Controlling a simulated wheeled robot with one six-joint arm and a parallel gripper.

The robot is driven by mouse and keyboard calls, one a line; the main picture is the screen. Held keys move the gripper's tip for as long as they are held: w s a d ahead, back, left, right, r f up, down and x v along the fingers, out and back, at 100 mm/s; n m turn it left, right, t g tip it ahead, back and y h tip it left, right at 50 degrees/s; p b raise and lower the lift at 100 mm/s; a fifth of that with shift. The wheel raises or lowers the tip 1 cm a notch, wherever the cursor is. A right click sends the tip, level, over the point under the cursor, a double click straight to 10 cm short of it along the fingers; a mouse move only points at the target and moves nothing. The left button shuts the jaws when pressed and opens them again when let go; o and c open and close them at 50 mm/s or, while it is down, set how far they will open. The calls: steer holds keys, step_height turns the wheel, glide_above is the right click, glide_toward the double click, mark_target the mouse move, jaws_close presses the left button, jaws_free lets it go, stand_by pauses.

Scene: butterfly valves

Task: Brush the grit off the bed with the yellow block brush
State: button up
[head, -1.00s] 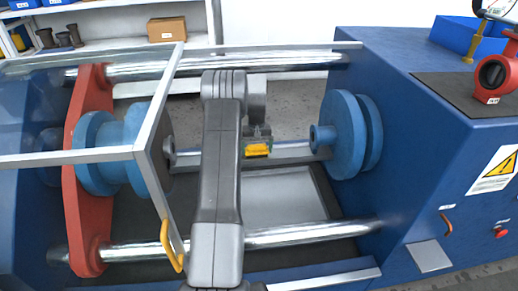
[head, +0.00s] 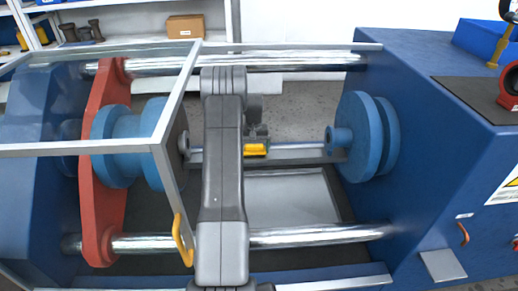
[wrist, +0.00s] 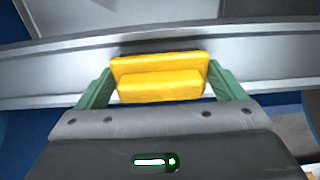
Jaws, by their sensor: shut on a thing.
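The yellow block brush (head: 256,149) is held in my gripper (wrist: 160,85), whose green fingers close on its two ends in the wrist view. The brush also shows in the wrist view (wrist: 160,88), in front of a grey metal rail. I cannot tell whether the brush touches the rail or the bed. No grit can be made out on the visible part of the bed; my arm hides its left part.
Two polished bars (head: 320,236) run along the machine. A blue flange (head: 362,137) stands at the right. A red plate (head: 100,165) with blue discs stands at the left. A clear guard with a metal frame (head: 175,110) and yellow handle (head: 183,240) is left of my arm.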

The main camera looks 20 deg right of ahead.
steer(key=shift+w+a, duration=0.25)
steer(key=shift+a, duration=0.9)
steer(key=shift+w+a, duration=0.2)
steer(key=shift+a, duration=0.95)
steer(key=shift+w+a, duration=0.25)
steer(key=shift+a, duration=0.9)
steer(key=shift+d, duration=0.1)
steer(key=shift+s+d, duration=0.5)
steer(key=shift+d, duration=1.95)
steer(key=shift+s+d, duration=0.5)
steer(key=shift+d, duration=1.9)
steer(key=shift+s+d, duration=0.5)
steer(key=shift+d, duration=1.95)
steer(key=shift+w+a+b, duration=0.2)
steer(key=shift+w+a, duration=0.3)
steer(key=shift+a, duration=1.95)
steer(key=shift+w+a+b, duration=0.2)
steer(key=shift+w+a, duration=0.3)
steer(key=shift+a, duration=2)
steer(key=shift+w+a+b, duration=0.2)
steer(key=shift+w+a, duration=0.3)
steer(key=shift+a, duration=1.95)
steer(key=shift+r, duration=0.1)
step_height(320, 180, up, 8)
steer(key=p, duration=0.4)
